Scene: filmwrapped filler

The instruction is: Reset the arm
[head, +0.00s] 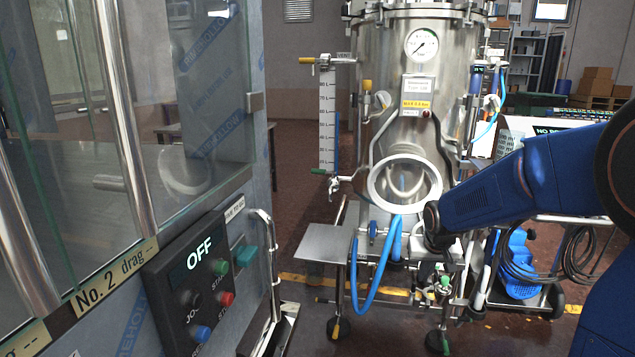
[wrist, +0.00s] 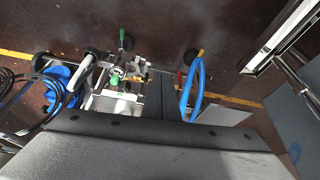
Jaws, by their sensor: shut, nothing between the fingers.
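My blue arm (head: 530,180) reaches in from the right in the head view, and its dark wrist joint (head: 436,226) is in front of the steel tank. In the wrist view my gripper (wrist: 180,80) shows as two dark fingers side by side with no gap between them. It is shut and empty. The grey gripper body fills the bottom of that view. The fingers point down toward the tank's lower frame and the floor. In the head view the fingers cannot be made out clearly.
The steel tank (head: 452,90) on wheels stands close to my arm, with blue hoses (head: 372,285) below. At left is a glass-doored cabinet with a control panel (head: 195,275) reading "OFF". A cart with cables (head: 580,255) is at right. Open floor lies between cabinet and tank.

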